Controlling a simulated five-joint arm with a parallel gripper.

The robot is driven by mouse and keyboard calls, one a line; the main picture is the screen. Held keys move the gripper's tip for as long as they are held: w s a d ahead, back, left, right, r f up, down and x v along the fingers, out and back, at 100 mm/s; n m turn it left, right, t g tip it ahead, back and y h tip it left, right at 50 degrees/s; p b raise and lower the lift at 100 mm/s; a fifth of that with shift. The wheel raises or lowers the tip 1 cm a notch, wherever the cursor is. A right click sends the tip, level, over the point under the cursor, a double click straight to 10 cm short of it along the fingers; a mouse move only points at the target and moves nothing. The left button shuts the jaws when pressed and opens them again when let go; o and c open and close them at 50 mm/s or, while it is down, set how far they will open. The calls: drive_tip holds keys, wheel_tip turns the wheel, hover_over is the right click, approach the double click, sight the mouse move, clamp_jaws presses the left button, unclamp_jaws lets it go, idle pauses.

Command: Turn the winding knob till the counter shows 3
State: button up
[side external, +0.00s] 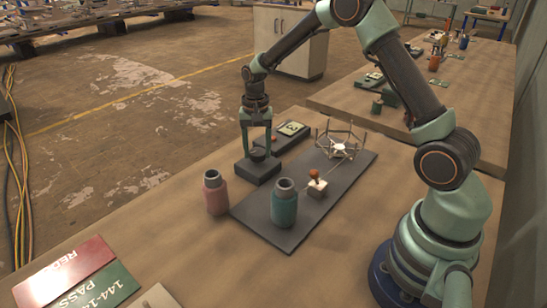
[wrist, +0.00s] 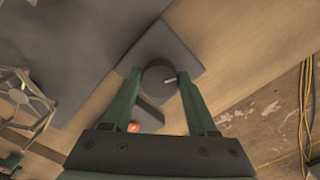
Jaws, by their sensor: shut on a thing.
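The winding knob (wrist: 156,84) is a round dark cap with a pale pointer line, on a dark square block (side external: 257,172). My gripper (side external: 258,151) points straight down over the block, its green fingers on either side of the knob and shut on it. In the wrist view my gripper (wrist: 158,76) has one finger left and one right of the knob, and the pointer line aims right. The counter (side external: 292,128) is a pale lit display on a dark housing behind the block; it shows one dark digit, too small and slanted to read surely.
A pink bottle (side external: 215,194) stands close to the block. Red and green cards (side external: 80,272) lie at the front left.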

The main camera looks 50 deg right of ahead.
sight(257, 152)
drive_tip(key=shift+r+m, duration=0.1)
drive_tip(key=shift+m, duration=0.7)
drive_tip(key=o, duration=1.4)
wheel_tip(257, 152, up, 12)
